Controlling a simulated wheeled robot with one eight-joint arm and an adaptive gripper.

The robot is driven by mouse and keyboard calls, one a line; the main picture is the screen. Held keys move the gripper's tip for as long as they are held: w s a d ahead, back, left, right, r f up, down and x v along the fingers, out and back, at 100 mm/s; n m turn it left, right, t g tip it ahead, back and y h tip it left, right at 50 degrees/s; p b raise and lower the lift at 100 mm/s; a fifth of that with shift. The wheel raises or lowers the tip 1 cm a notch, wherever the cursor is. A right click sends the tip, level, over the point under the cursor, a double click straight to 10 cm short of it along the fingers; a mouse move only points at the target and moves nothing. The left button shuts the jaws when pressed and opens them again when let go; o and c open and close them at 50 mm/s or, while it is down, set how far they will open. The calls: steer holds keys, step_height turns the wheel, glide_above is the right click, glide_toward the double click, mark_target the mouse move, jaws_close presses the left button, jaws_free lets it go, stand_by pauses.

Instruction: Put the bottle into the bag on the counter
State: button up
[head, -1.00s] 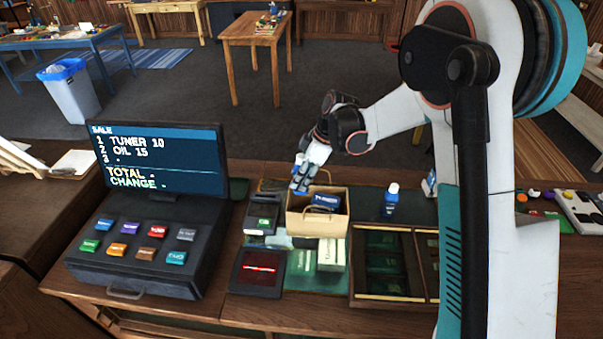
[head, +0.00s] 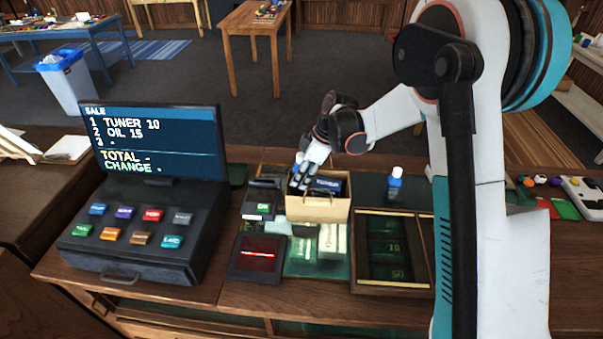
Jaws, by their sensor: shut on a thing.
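The brown paper bag (head: 318,209) stands open on the counter, with a dark blue box (head: 327,185) inside showing at its mouth. My gripper (head: 299,184) points down into the left side of the bag's mouth. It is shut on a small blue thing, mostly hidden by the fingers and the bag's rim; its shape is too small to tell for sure. A blue bottle (head: 394,187) with a pale cap stands upright on the counter, right of the bag and apart from my gripper.
A cash register (head: 140,235) with a sale screen stands left. A card terminal (head: 260,205) and a dark pad with a red line (head: 257,256) sit left of and before the bag. A wooden cash tray (head: 391,290) lies front right. My arm covers part of the right counter.

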steer(key=shift+f+b, duration=2.15)
steer(key=shift+f, duration=0.75)
steer(key=o, duration=1.2)
steer(key=shift+o, duration=0.2)
